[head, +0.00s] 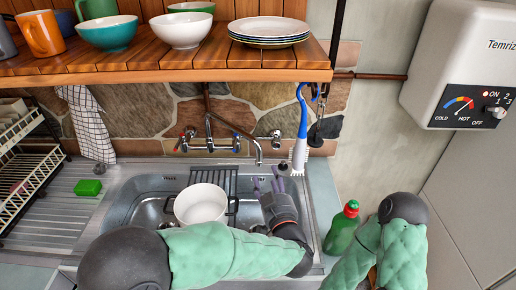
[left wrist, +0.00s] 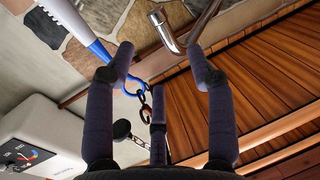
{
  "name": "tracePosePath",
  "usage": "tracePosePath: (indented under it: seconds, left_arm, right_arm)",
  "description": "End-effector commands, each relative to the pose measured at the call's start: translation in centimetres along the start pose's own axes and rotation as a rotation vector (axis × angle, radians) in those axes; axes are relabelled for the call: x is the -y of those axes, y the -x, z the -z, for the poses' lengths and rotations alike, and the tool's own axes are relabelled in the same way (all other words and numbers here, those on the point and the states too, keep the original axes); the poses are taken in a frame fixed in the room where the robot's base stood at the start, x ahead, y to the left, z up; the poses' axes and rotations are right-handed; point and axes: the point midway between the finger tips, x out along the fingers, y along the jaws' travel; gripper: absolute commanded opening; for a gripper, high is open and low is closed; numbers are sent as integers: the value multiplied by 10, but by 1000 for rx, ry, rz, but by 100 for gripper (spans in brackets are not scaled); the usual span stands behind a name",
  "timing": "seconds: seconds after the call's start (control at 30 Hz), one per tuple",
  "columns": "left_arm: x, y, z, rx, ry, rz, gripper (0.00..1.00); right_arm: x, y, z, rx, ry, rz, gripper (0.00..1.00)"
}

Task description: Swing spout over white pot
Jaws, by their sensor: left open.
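The metal spout (head: 250,141) comes off the wall tap and bends down at its tip, to the right of the pot and above the sink's back edge. The white pot (head: 201,204) stands in the sink basin, open side up and empty as far as I see. My left gripper (head: 268,184) is open and empty, right of the pot and in front of the spout tip. In the left wrist view the spout (left wrist: 166,32) shows beyond and between the open fingertips (left wrist: 160,54), not visibly touching them. My right arm is at the lower right; its gripper is not in view.
A blue-and-white brush (head: 300,140) hangs right of the spout. A green bottle (head: 342,228) stands right of the sink. A wooden shelf (head: 160,75) with bowls and plates overhangs the tap. A green sponge (head: 88,187) lies on the drainer at left.

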Motion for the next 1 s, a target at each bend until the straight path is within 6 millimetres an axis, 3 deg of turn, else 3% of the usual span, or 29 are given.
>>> tracePosePath:
  seconds: [0.6,1.0]
  left_arm:
    - [1,-91,-2,1,0,2,55]
    - [0,-106,0,0,-1,0,55]
  right_arm:
    - [-5,-15,1,0,0,0,31]
    - [-6,-16,1,0,0,0,31]
